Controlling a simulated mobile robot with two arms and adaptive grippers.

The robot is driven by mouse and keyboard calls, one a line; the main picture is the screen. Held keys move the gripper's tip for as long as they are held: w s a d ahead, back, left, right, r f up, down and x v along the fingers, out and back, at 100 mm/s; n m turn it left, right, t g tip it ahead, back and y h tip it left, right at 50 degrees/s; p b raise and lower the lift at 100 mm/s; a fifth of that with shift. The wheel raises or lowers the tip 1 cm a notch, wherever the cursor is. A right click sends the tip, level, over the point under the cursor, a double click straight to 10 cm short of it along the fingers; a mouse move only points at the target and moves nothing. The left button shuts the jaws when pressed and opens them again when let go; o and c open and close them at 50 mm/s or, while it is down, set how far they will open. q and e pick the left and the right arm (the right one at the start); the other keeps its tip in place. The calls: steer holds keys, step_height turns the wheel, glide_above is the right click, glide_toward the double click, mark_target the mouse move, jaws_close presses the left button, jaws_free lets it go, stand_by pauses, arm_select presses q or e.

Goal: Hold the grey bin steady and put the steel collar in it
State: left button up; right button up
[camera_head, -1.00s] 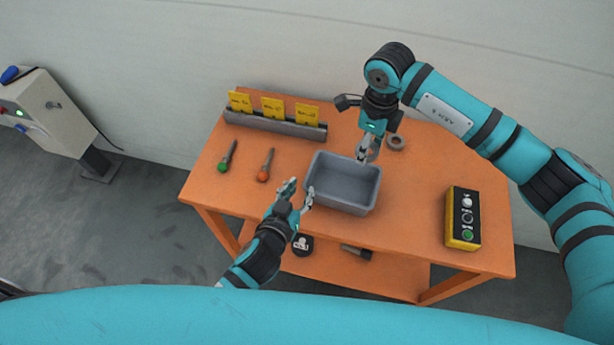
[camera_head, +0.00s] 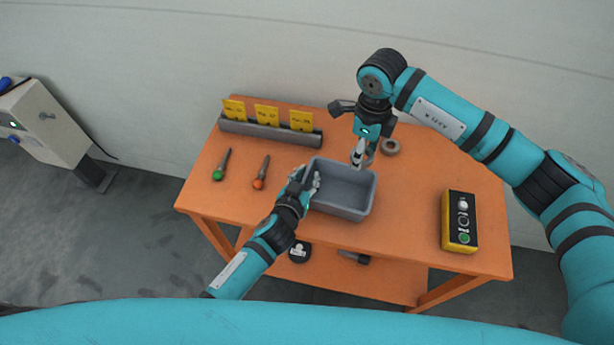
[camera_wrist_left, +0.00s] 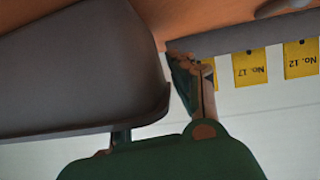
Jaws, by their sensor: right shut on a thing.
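The grey bin (camera_head: 342,211) stands upright and looks empty on the orange table. The steel collar (camera_head: 390,147), a small grey ring, lies on the table behind the bin's far right corner. My right gripper (camera_head: 361,160) is shut on the bin's far rim; its fingertips are small in view. My left gripper (camera_head: 306,181) is open at the bin's left wall, with its fingers on either side of the rim. In the left wrist view the bin (camera_wrist_left: 75,70) fills the left side and hides most of one finger.
A rack with yellow number cards (camera_head: 265,117) stands at the back left. A green-tipped tool (camera_head: 222,165) and an orange-tipped tool (camera_head: 261,172) lie left of the bin. A yellow button box (camera_head: 460,221) is at the right. The table between bin and box is clear.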

mark_target(352, 194)
arm_select(q)
jaws_close()
